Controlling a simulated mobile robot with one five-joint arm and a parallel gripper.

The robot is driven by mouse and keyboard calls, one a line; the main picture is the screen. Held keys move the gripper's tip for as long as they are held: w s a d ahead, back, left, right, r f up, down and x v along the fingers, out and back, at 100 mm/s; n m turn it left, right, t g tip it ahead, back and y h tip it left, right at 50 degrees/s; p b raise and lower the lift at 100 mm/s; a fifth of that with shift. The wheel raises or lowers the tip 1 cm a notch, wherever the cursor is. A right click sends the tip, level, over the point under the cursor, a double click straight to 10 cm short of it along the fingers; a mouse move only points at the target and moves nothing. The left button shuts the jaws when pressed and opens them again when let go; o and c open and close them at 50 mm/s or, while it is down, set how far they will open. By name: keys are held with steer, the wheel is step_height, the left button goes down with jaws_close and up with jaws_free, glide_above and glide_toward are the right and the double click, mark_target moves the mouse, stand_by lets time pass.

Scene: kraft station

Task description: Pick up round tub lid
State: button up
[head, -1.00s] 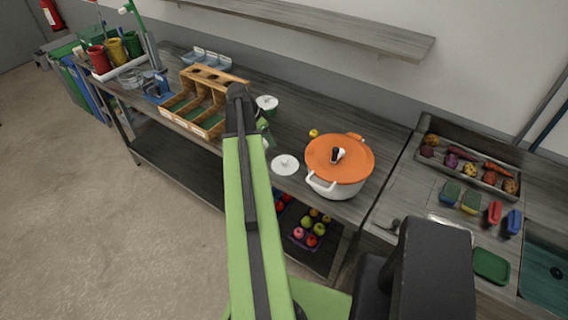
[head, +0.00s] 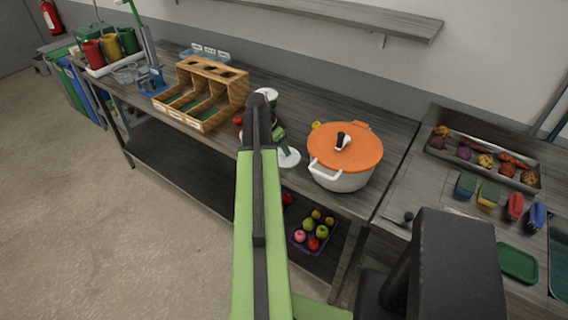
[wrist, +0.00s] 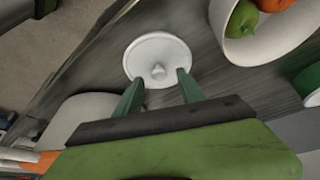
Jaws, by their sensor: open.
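The round tub lid (wrist: 160,56) is a white disc with a small central knob. It lies flat on the grey wooden counter. In the wrist view my gripper (wrist: 158,82) is open. Its two green fingers point towards the lid's near edge, one to each side of the knob, with nothing between them but the lid's near part. I cannot tell how high the fingers are above it. In the head view the lid (head: 288,158) is partly hidden behind my arm and gripper (head: 279,136).
A white pot with an orange lid (head: 344,150) stands close to the right of the lid. A wooden divider rack (head: 203,92) stands to the left. In the wrist view a white bowl with fruit (wrist: 262,45) is at upper right. Fruit trays lie below the counter.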

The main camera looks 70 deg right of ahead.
steer(key=b+x, duration=0.1)
steer(key=x, duration=0.1)
steer(key=shift+f, duration=0.3)
steer(key=shift+r, duration=0.2)
jaws_close()
steer(key=shift+r, duration=0.1)
